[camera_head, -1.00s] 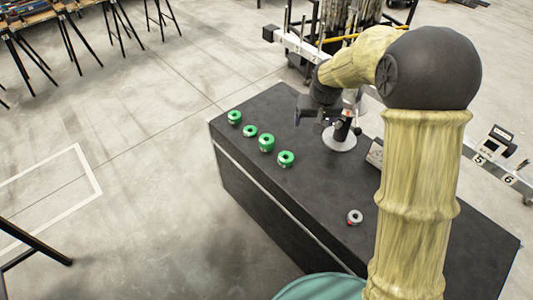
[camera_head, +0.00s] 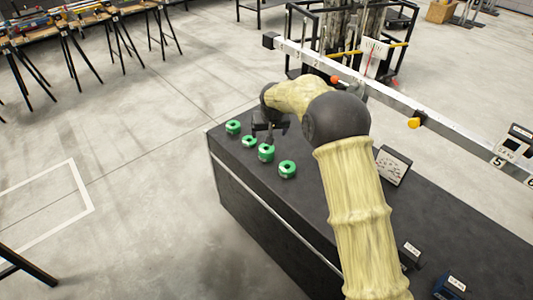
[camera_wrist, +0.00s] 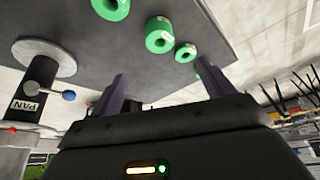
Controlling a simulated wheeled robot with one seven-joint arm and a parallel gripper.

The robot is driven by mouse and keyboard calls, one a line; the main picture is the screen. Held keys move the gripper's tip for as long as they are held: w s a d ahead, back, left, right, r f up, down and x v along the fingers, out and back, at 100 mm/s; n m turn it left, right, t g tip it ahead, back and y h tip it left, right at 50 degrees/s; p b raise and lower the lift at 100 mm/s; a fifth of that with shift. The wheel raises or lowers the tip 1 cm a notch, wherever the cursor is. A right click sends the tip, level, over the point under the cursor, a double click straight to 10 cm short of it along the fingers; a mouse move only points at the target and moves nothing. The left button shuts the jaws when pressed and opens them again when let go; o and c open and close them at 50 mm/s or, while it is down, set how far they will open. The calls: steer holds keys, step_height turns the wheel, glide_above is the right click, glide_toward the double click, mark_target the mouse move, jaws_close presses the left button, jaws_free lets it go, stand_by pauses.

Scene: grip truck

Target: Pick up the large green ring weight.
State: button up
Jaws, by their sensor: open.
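Several green ring weights lie in a row along the table's left side. In the head view the two nearer ones, the front ring (camera_head: 287,169) and the ring behind it (camera_head: 266,152), look larger than the small ring (camera_head: 249,141). The far ring (camera_head: 233,127) is also fairly big; I cannot tell surely which is the largest. My gripper (camera_head: 270,132) is open and empty by the middle rings. In the wrist view its fingers (camera_wrist: 163,80) are apart, with rings (camera_wrist: 159,35) (camera_wrist: 110,8) beyond them. One ring is partly hidden behind the right finger.
The dark table (camera_head: 450,228) has a balance beam (camera_head: 440,122) along its far side and a white-faced panel (camera_head: 392,166). A round metal stand (camera_wrist: 40,60) shows at left in the wrist view. My arm hides part of the tabletop.

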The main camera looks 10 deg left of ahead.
glide_above(266, 148)
steer(key=s+d, duration=0.1)
steer(key=s, duration=0.2)
step_height(266, 148, down, 10)
steer(key=shift+d+r, duration=0.1)
steer(key=shift+r, duration=0.05)
steer(key=shift+x, duration=2.65)
steer(key=shift+r, duration=0.1)
steer(key=shift+c, duration=0.4)
steer(key=c, duration=1.1)
steer(key=shift+w+r, duration=0.1)
steer(key=shift+c, duration=0.5)
steer(key=shift+r, duration=0.15)
